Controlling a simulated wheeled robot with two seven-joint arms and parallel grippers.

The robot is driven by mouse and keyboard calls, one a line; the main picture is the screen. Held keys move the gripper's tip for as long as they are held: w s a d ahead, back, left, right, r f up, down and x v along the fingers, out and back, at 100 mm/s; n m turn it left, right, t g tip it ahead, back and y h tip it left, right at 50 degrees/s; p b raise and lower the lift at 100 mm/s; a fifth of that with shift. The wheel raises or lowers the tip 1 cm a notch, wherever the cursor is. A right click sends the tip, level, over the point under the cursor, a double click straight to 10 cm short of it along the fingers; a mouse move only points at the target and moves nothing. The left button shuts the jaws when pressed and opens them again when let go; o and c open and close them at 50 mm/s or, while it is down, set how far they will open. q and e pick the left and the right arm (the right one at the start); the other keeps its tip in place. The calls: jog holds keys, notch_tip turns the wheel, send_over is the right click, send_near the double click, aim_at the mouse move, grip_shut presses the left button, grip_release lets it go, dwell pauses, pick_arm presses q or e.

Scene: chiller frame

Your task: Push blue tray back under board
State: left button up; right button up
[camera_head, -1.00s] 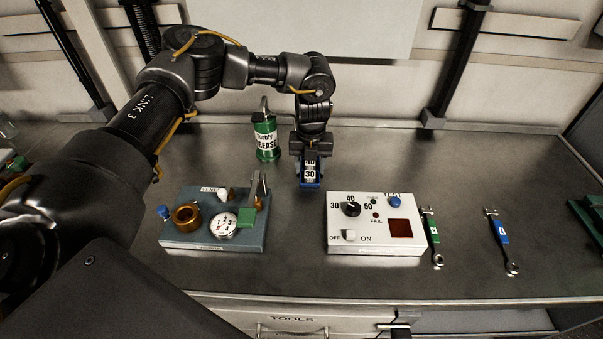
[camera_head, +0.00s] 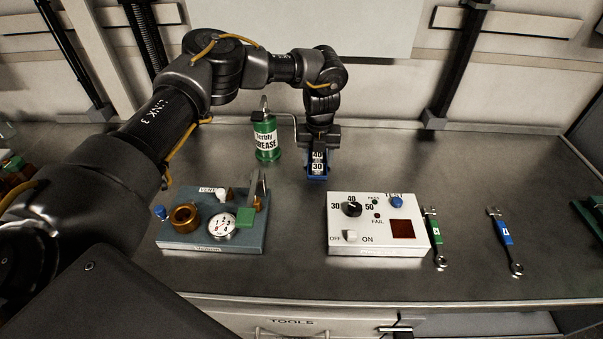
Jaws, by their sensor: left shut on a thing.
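A small blue piece (camera_head: 317,178) with white labels reading 40 and 30 is at the fingers of my left gripper (camera_head: 319,150). My left gripper points down and is shut on this piece, over the bench behind the white test box. I cannot tell whether the piece touches the bench; the fingers hide part of it. A blue-grey board (camera_head: 185,247) with a brass ring, a dial and a green-handled lever stands to the left and nearer. I cannot make out a separate blue tray under it. My right gripper is not in view.
The white test box (camera_head: 340,236) has a knob, switch and dark red window. A green grease can (camera_head: 266,140) stands left of my left gripper. Green (camera_head: 435,238) and blue (camera_head: 505,240) wrenches lie at the right. The bench between and behind them is clear.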

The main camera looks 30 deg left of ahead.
aim_at(326, 153)
pick_arm(q)
jog(key=shift+w+d+b, duration=0.1)
jog(key=shift+w+b, duration=0.3)
jog(key=shift+w, duration=0.7)
jog(key=shift+w+d+b, duration=0.15)
jog(key=shift+w+b, duration=0.2)
jog(key=shift+w, duration=0.9)
jog(key=o, duration=0.5)
jog(key=shift+o, duration=0.2)
jog(key=shift+s+d+r+p, duration=0.1)
jog(key=shift+s+r+p, duration=0.1)
jog(key=shift+r+p, duration=0.4)
jog(key=shift+s+d+r+p, duration=0.1)
jog(key=shift+s+r+p, duration=0.05)
jog(key=shift+r+p, duration=0.4)
jog(key=r+p, duration=0.1)
jog(key=s+r+p, duration=0.1)
jog(key=p, duration=0.1)
jog(key=r+p, duration=0.1)
jog(key=shift+s+d+r, duration=0.2)
jog(key=shift+s+d, duration=0.15)
jog(key=shift+s+d+r+p, duration=0.1)
jog(key=shift+s+r+p, duration=0.1)
jog(key=shift+p, duration=0.2)
